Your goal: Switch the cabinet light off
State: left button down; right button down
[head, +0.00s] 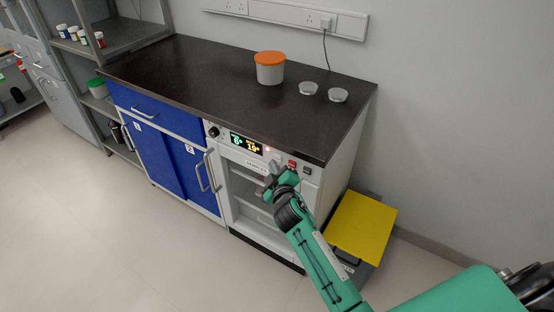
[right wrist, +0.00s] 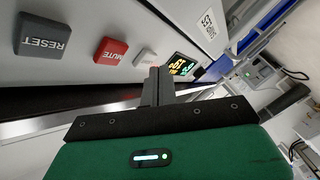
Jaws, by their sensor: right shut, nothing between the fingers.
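The cabinet (head: 262,205) has a glass door and a control panel with a lit display (head: 246,144) along its top. In the right wrist view, a small white button (right wrist: 145,57) sits between the red MUTE button (right wrist: 110,51) and the lit display (right wrist: 181,67); its label is too blurred to read surely. My right gripper (head: 272,176) is shut and empty in front of the panel. Its fingertips (right wrist: 155,74) appear close to the white button; I cannot tell whether they touch it. Whether the cabinet light is on is unclear. My left gripper is out of view.
A grey RESET button (right wrist: 42,35) lies beyond MUTE. An orange-lidded tub (head: 270,70) and two round silver items (head: 308,88) stand on the dark worktop (head: 190,75). A yellow-topped box (head: 362,225) stands on the floor to the right. Blue doors (head: 170,165) are at left.

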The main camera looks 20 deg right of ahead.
jog(key=s+a, duration=0.2)
jog(key=s+a+b, duration=0.1)
jog(key=a, duration=0.1)
jog(key=shift+s+a, duration=0.35)
dwell(0.5)
